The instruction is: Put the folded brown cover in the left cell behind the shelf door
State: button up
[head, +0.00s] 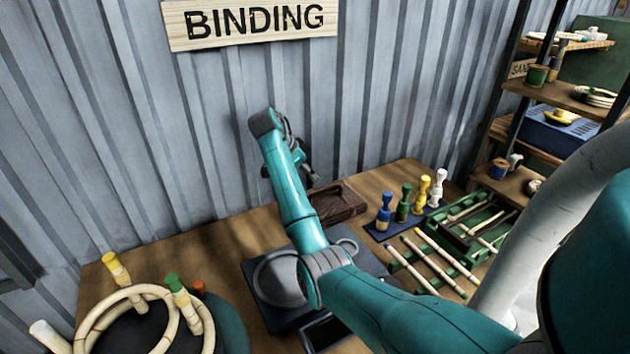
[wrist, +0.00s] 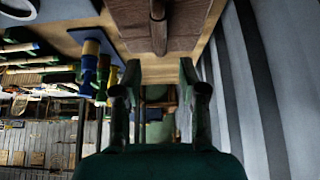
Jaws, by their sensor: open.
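The folded brown cover (head: 338,204) lies on the wooden table near the corrugated wall in the head view, partly hidden by my arm. A brown textured thing with a raised dark ridge, apparently the cover (wrist: 190,30), fills the top middle of the wrist view. My gripper (wrist: 160,92) is open, with its two fingers wide apart and nothing between them. The cover is beyond the fingertips, apart from them. In the head view my gripper (head: 300,160) is mostly hidden behind my arm, above the cover. I cannot make out the shelf door or its left cell.
Several coloured pegs (head: 404,203) stand on a blue board right of the cover. A green rack with rods (head: 452,240) lies further right. Rattan rings (head: 140,300) are at front left. A dark shelf unit (head: 560,95) stands at right. The wall (head: 130,120) is close behind.

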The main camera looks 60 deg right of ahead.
jog(key=shift+o, duration=0.6)
jog(key=shift+w+a+r, duration=0.1)
jog(key=shift+a+r, duration=0.05)
jog(key=shift+a, duration=0.05)
jog(key=g+h, duration=0.4)
jog(key=h, duration=0.1)
send_near(322, 192)
jog(key=shift+w+d+f, duration=0.2)
jog(key=shift+w+f, duration=0.05)
jog(key=shift+f, duration=0.1)
jog(key=shift+w+f+h, duration=0.15)
jog(key=shift+h, duration=0.45)
jog(key=x, duration=0.4)
jog(key=shift+s+d+f, duration=0.2)
jog(key=shift+s+d, duration=0.05)
jog(key=shift+s+x, duration=0.25)
jog(key=shift+x, duration=2.5)
jog(key=shift+a, duration=0.15)
grip_shut()
